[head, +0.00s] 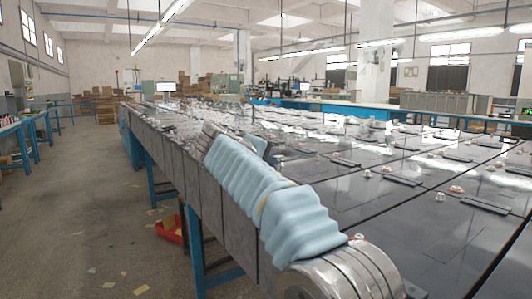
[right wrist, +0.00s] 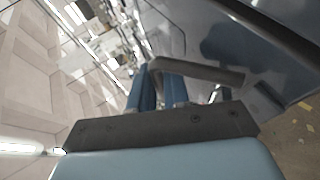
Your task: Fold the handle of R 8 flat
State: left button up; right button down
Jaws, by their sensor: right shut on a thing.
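In the right wrist view, a raised dark grey handle (right wrist: 205,72) stands up from a dark battery top and bends at its left end. My right gripper (right wrist: 160,80) is shut on it, with its two blue fingers at the handle's left part. In the head view my right gripper (head: 264,148) is at the near left edge of the battery rows, partly hidden behind my blue-sleeved arm. The handle is mostly hidden there. No label R 8 can be read. My left gripper is not in view.
Rows of dark batteries (head: 370,190) with red-ringed terminals and flat handles (head: 402,180) fill the bench to the right. A red bin (head: 171,229) stands on the floor below the bench's left side. The aisle (head: 85,215) at left is open, with scattered paper scraps.

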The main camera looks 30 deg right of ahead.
jog(key=shift+d+f+y+p, duration=0.15)
jog(key=shift+f+y+p, duration=0.2)
jog(key=shift+y, duration=0.35)
jog(key=c, duration=1.2)
grip_release()
